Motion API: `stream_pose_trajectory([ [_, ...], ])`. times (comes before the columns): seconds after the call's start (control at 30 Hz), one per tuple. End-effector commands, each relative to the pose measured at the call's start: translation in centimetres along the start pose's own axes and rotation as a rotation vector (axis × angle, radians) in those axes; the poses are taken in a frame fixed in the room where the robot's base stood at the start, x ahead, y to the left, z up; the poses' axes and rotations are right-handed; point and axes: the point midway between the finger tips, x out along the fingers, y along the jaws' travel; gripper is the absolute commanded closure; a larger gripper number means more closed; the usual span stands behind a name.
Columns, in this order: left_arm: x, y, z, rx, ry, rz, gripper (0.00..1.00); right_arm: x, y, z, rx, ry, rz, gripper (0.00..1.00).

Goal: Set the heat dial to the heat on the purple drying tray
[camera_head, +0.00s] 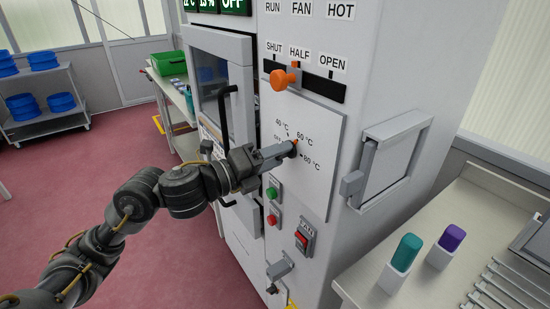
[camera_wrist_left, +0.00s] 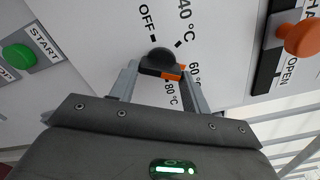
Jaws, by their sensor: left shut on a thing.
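The heat dial is a dark knob with an orange pointer (camera_head: 295,142) on the white panel, with OFF, 40, 60 and 80 °C marks around it. In the left wrist view the black knob (camera_wrist_left: 161,60) sits between the fingers, its orange end toward the 60 °C mark. My left gripper (camera_head: 286,151) is shut on the dial and covers most of it in the head view; its fingers also show in the left wrist view (camera_wrist_left: 160,84). No purple drying tray can be made out. My right gripper is not in view.
Below are a green button (camera_head: 271,192), a red button (camera_head: 274,221) and a red FAN switch (camera_head: 302,240). Teal (camera_head: 407,252) and purple (camera_head: 452,237) objects stand in white holders at right.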

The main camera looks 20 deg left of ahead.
Motion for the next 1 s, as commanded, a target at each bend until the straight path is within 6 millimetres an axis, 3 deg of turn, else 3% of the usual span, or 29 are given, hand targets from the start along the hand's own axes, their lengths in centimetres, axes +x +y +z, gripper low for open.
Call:
stream_pose_trajectory([
  [0.17, 0.0, 0.1, -0.2, 0.000, 0.006, 0.003, 0.76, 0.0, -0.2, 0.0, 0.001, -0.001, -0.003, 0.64],
  [0.2, 0.0, 0.1, -0.2, 0.000, 0.006, 0.003, 0.49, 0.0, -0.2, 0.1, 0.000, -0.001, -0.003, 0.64],
  [0.33, 0.0, 0.1, -0.2, -0.001, 0.004, 0.002, 0.32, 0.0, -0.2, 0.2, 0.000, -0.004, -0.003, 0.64],
  [0.73, -0.7, 0.1, 0.0, 0.000, 0.001, 0.001, 0.31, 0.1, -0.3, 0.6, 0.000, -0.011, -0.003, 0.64],
  [0.87, -2.7, 0.2, -0.1, 0.004, 0.001, 0.003, 0.31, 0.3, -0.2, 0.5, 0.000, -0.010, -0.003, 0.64],
  [1.0, -6.0, 0.1, -0.1, 0.004, 0.004, 0.006, 0.31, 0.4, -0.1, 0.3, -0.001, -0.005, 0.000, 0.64],
])
